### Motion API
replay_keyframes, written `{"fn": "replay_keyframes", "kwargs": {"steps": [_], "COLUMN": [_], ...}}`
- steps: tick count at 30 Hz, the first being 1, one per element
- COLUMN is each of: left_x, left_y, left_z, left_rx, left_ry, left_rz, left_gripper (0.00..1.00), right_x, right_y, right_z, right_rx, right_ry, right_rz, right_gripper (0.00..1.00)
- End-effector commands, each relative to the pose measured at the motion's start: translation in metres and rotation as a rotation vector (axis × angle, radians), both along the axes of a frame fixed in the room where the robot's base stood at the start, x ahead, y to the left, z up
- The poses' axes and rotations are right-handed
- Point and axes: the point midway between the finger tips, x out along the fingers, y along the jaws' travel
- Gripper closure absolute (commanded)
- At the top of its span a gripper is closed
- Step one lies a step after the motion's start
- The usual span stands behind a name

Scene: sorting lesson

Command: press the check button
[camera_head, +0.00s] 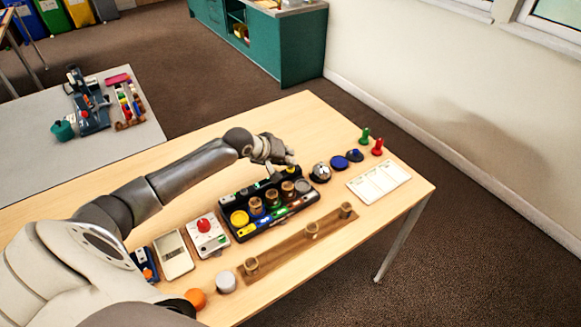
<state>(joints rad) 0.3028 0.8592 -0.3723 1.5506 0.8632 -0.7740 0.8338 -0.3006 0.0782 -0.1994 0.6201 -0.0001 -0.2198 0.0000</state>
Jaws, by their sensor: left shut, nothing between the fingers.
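A white box with a red domed button (204,225) stands on the wooden table, left of the black sorting tray (244,238). A silver domed bell-like piece (320,172) stands at the tray's right end. No label is readable, so I cannot tell for certain which is the check button. My left gripper (283,162) is shut and empty, over the far right part of the tray and left of the silver dome. It appears apart from both the red button and the dome. My right gripper is not in view.
The tray holds several cylinders and coloured pieces. A wooden strip with pegs (280,252) lies in front. Blue discs (340,162), red and green pawns (377,147) and a white card (379,182) are at the right. An orange ball (195,298) lies near the front edge.

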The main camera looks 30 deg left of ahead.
Motion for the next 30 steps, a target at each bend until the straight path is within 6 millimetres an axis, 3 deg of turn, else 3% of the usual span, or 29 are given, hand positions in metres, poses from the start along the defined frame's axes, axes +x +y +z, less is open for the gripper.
{"fn": "replay_keyframes", "kwargs": {"steps": [30], "left_x": [0.0000], "left_y": [0.0000], "left_z": [-0.0081], "left_rx": [0.000], "left_ry": [0.000], "left_rz": [0.000], "left_gripper": [1.00], "right_x": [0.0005], "right_y": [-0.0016], "right_z": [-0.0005], "right_rx": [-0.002], "right_ry": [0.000], "right_rz": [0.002], "right_gripper": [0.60]}}
